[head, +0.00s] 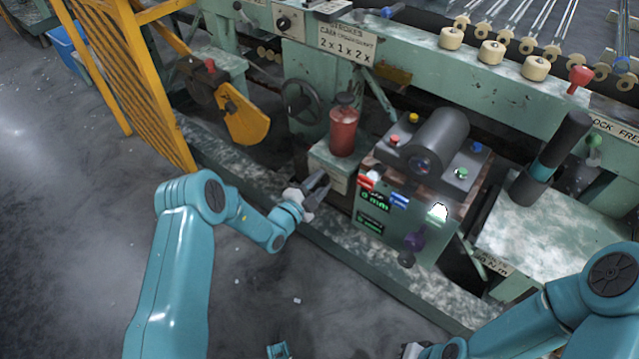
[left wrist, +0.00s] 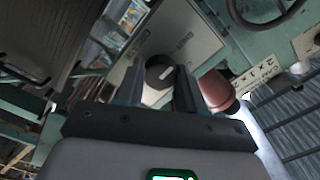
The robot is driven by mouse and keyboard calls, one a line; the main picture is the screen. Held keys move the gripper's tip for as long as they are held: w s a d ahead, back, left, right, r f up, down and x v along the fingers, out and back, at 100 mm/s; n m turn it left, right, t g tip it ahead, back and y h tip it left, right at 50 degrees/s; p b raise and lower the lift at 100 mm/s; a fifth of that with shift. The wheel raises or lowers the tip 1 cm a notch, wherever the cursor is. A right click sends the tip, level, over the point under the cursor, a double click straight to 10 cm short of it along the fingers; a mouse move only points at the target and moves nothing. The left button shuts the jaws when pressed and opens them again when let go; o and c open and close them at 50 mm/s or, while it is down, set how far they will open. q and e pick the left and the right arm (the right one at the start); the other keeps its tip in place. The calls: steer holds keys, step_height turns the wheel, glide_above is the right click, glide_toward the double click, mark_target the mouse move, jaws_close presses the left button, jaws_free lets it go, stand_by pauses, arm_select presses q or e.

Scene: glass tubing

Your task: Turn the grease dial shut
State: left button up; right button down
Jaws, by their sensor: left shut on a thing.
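The grease dial (left wrist: 160,72) is a dark round knob with a pale pointer mark, on a grey-green panel in the left wrist view. My left gripper (left wrist: 157,88) has one finger on each side of the dial and is shut on it. In the head view my left gripper (head: 318,187) is at the front of the small green box (head: 322,158) under the red grease bottle (head: 343,132). The dial is hidden there behind the gripper. My right gripper (head: 422,350) shows only partly at the bottom edge, away from the machine.
A control box (head: 375,205) with a display, coloured buttons and a dark cylinder stands right of the grease box. A handwheel (head: 301,101) is behind it to the left. A yellow guard (head: 140,85) stands further left. The floor in front is mostly clear.

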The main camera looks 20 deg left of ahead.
arm_select(q)
steer(key=o, duration=1)
steer(key=shift+s+f, duration=0.1)
steer(key=shift+f, duration=0.05)
steer(key=shift+o, duration=0.2)
steer(key=p+v, duration=0.3)
steer(key=v, duration=1.3)
steer(key=shift+s, duration=0.15)
